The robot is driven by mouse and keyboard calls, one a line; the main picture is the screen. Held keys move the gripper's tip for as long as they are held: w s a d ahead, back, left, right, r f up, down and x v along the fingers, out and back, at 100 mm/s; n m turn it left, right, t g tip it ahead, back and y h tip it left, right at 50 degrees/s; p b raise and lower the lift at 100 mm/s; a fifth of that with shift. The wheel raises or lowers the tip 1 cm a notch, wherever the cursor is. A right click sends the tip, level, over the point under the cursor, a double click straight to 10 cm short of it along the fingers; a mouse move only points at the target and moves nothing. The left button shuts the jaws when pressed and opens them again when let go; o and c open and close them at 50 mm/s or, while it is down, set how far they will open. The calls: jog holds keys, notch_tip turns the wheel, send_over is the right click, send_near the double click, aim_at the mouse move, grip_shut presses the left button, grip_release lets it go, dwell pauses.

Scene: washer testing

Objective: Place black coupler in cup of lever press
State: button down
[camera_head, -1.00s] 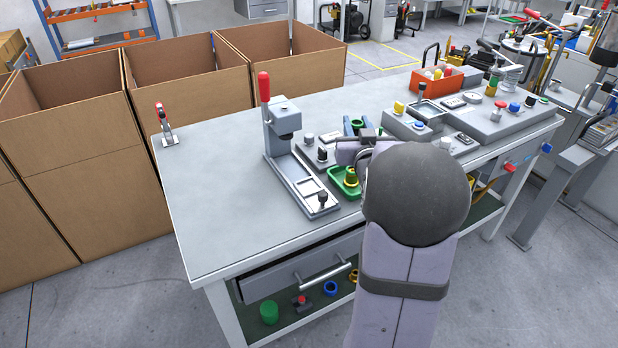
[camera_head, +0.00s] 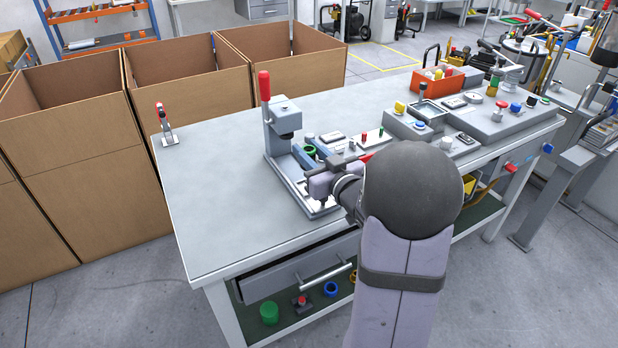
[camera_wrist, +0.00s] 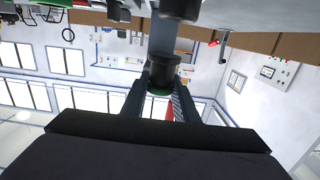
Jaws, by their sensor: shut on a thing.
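The black coupler (camera_wrist: 165,68) has a green ring at one end and sits between my fingers in the wrist view. My gripper (camera_wrist: 160,78) is shut on it. In the head view my gripper (camera_head: 307,155) is above the base of the lever press, just right of its column. The coupler's green ring (camera_head: 311,149) shows between the blue-grey fingers. The grey lever press (camera_head: 284,119) has a red-topped lever (camera_head: 264,87) standing upright. My gripper hides part of the press base (camera_head: 288,178). I cannot make out the cup.
A small red-handled clamp (camera_head: 167,125) stands at the table's left edge. Grey test panels (camera_head: 435,128) with buttons and an orange box (camera_head: 437,79) are to the right. The grey tabletop (camera_head: 210,190) is clear left of the press. Cardboard boxes (camera_head: 70,150) stand behind the table.

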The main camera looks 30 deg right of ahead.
jog(key=shift+f+b, duration=0.4)
jog(key=shift+f, duration=2.9)
jog(key=shift+f, duration=0.15)
jog(key=c, duration=1.4)
grip_release()
